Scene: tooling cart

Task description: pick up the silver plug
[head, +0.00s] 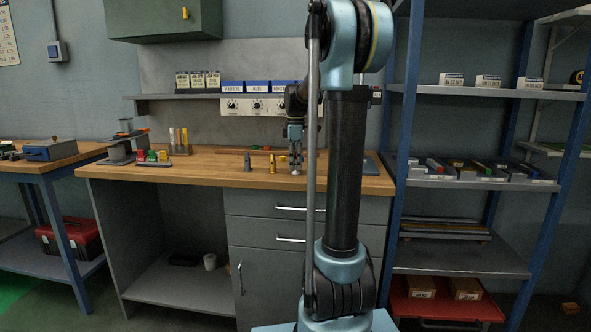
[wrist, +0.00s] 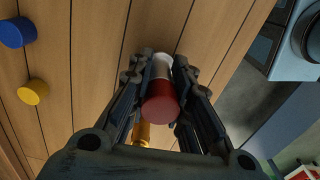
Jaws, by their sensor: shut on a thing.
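My gripper (head: 296,160) points down over the front part of the wooden bench, right of the middle. In the wrist view, my gripper (wrist: 162,88) has its two fingers closed around a plug with a red near end and a pale silver far part; I take this as the silver plug (wrist: 162,66). In the head view only the low silver end of the plug (head: 296,173) shows below the fingers, close to the bench top. I cannot tell whether it touches the bench. The fingers hide its sides.
A grey peg (head: 247,163) and a brass peg (head: 272,164) stand left of my gripper on the bench (head: 210,175). In the wrist view, a blue round piece (wrist: 16,32) and a yellow one (wrist: 33,92) are at the left. A rack (head: 179,149) stands further left.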

